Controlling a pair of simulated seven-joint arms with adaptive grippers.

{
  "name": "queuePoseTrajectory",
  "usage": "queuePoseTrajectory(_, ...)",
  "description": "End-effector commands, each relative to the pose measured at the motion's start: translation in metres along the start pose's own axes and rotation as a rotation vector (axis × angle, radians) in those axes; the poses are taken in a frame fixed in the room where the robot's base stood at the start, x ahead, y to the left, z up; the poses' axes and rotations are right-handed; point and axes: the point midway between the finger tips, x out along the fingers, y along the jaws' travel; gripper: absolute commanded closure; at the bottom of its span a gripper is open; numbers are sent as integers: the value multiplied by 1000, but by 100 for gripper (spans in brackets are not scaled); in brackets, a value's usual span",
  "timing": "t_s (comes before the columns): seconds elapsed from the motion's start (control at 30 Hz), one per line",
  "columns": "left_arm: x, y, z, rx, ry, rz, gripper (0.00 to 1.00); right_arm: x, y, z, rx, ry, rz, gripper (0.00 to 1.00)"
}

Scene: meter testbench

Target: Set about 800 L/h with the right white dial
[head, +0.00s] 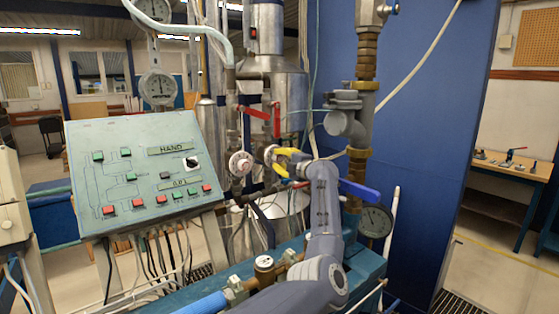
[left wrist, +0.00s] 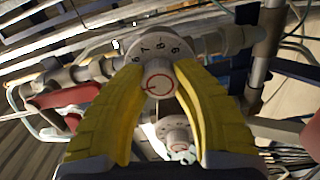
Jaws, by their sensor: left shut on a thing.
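The right white dial (head: 271,154) is partly hidden behind my left gripper (head: 281,161) in the head view. In the left wrist view this dial (left wrist: 158,82) has numbers on its rim and a red ring on its face. The yellow fingers of my left gripper (left wrist: 161,90) are closed on its two sides. The left white dial (head: 240,163) is free, beside the gripper. A second white dial (left wrist: 175,135) shows between the fingers in the left wrist view. My right gripper is not in view.
A control panel (head: 130,142) with green and red buttons stands at the left; its small lower display is hard to read. Red lever handles (head: 259,114), a blue lever (head: 359,190) and a round gauge (head: 375,221) are close around my left arm. Pipes crowd the area.

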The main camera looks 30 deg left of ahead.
Motion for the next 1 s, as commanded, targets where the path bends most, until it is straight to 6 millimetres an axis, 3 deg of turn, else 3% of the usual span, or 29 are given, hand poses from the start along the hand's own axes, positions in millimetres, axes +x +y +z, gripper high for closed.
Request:
queuePoseTrajectory(0.73,0,2,1,76,-2,2,100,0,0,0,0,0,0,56)
queuePoseTrajectory(0.77,0,2,1,76,-2,2,69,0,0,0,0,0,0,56)
queuePoseTrajectory(1.0,0,1,0,76,-1,1,41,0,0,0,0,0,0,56)
